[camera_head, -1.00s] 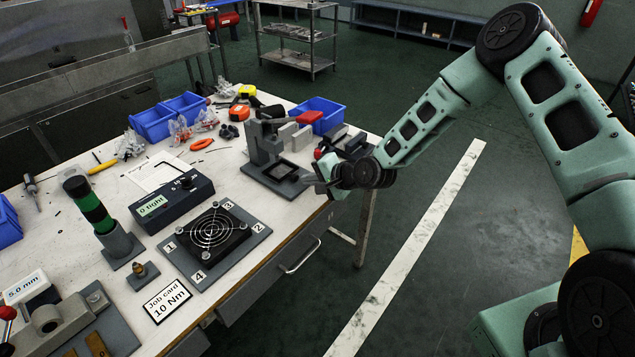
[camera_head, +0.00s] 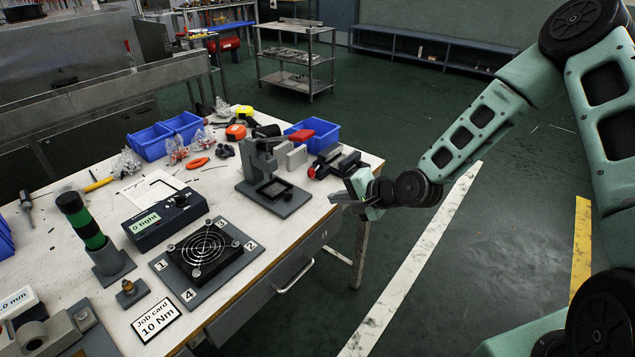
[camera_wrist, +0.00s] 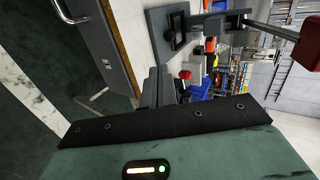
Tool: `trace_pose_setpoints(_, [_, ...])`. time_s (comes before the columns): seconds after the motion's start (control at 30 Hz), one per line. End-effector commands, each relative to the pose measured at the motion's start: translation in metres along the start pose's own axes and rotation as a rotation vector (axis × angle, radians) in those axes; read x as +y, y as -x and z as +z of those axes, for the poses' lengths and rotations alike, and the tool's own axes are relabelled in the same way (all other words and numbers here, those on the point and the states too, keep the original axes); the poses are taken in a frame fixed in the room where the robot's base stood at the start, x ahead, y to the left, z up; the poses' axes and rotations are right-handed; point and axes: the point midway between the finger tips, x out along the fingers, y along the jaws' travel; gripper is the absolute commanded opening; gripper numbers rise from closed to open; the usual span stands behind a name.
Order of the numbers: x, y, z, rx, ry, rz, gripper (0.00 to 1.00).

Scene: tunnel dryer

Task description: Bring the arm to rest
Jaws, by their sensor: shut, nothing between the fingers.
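My gripper (camera_head: 348,199) is at the right end of the workbench, just off its edge, in the head view. Its fingers point left toward the bench and look closed and empty. In the wrist view the fingers (camera_wrist: 160,85) lie together in the middle, with nothing held. My green arm reaches in from the right side of the head view. The grey press-like stand (camera_head: 272,180) is on the bench left of the gripper, apart from it.
The workbench (camera_head: 225,178) holds a fan on a numbered plate (camera_head: 205,252), a display box (camera_head: 165,218), a green-black cylinder (camera_head: 82,222), a job card (camera_head: 157,317) and blue bins (camera_head: 312,134). Open floor (camera_head: 480,260) lies right of the bench. A shelf cart (camera_head: 297,65) stands behind.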

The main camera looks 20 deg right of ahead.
Motion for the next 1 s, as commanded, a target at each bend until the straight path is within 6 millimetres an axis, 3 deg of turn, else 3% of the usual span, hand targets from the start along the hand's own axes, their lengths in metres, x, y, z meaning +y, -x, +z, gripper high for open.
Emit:
trace_pose_setpoints(0.13, [-0.001, 0.002, 0.002, -0.003, 0.009, 0.004, 0.0])
trace_pose_setpoints(0.23, [-0.004, 0.004, 0.018, -0.039, 0.094, 0.062, 0.0])
trace_pose_setpoints(0.37, [-0.009, 0.017, 0.058, -0.129, 0.311, 0.209, 0.0])
trace_pose_setpoints(0.47, [-0.013, 0.037, 0.093, -0.212, 0.512, 0.339, 0.0])
trace_pose_setpoints(0.67, [-0.023, 0.096, 0.154, -0.372, 0.863, 0.549, 0.0])
trace_pose_setpoints(1.0, [-0.031, 0.222, 0.241, -0.658, 1.281, 0.732, 0.0])
